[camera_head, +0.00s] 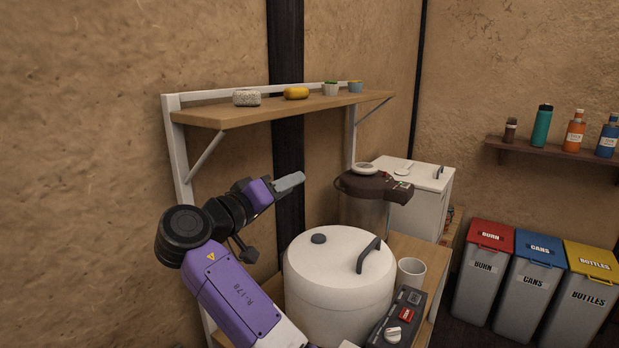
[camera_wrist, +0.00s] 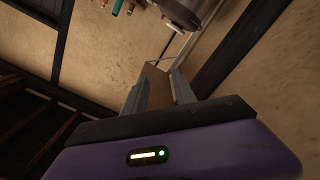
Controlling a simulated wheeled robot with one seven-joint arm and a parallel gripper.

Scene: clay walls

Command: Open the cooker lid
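The cooker (camera_head: 335,297) is a large white round pot with a control panel (camera_head: 398,322) at its front right, bearing a red button and a pale knob. Its white lid (camera_head: 335,250) lies down on it, with a dark handle (camera_head: 369,255) at the right and a round dark cap at the back left. My gripper (camera_head: 290,183) is in the air, above and left of the lid, apart from it and pointing right. In the wrist view my gripper (camera_wrist: 158,85) shows two grey fingers apart, holding nothing. The cooker is not clearly seen in the wrist view.
A wooden shelf (camera_head: 262,112) with small pots hangs behind my gripper. A dark-topped appliance (camera_head: 372,187) stands behind the cooker, with a white box (camera_head: 420,205) beyond. A white cup (camera_head: 411,272) sits right of the cooker. Three bins (camera_head: 485,262) stand at the right.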

